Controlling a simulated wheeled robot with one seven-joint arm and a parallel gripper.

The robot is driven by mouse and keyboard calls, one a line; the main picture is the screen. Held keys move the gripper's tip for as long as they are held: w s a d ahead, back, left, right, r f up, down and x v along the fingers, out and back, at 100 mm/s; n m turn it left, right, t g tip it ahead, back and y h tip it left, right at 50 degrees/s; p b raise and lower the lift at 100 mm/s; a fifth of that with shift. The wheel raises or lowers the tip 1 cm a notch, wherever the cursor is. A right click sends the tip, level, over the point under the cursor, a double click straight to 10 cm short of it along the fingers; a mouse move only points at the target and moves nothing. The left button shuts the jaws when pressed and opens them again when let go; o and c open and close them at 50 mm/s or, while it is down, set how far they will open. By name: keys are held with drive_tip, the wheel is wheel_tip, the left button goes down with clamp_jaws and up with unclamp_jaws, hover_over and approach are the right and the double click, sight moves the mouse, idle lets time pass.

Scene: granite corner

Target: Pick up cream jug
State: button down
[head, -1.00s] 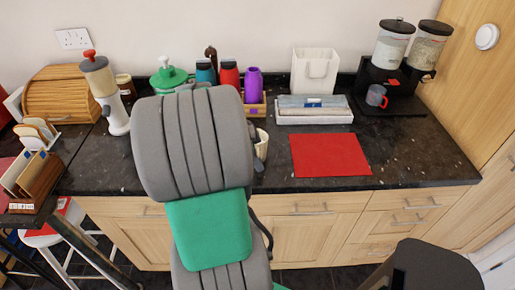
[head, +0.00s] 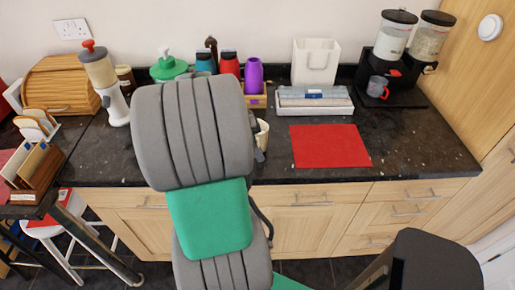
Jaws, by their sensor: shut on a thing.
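A cream jug (head: 263,133) stands at the front part of the dark counter, just right of my grey arm, which hides its left side. My gripper (head: 259,142) is at the jug, mostly hidden behind my arm; a grey finger shows against the jug's near side. It is shut on the jug. Whether the jug is clear of the counter cannot be told from this view.
A red mat (head: 330,146) lies to the right on the counter (head: 420,150). Behind are a white tray (head: 315,107) with a packet, a purple bottle (head: 254,76) in a wooden box, a white bag (head: 315,62) and a dispenser (head: 388,85). A bread bin (head: 62,85) stands left.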

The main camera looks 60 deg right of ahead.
drive_tip(key=shift+r, duration=0.85)
drive_tip(key=s+a+r, duration=0.2)
drive_tip(key=a+r, duration=0.3)
drive_tip(key=a, duration=0.1)
drive_tip(key=s+a+r, duration=0.2)
drive_tip(key=a+r, duration=0.4)
drive_tip(key=a, duration=0.1)
drive_tip(key=shift+s+p, duration=0.3)
drive_tip(key=shift+w+a+r, duration=0.1)
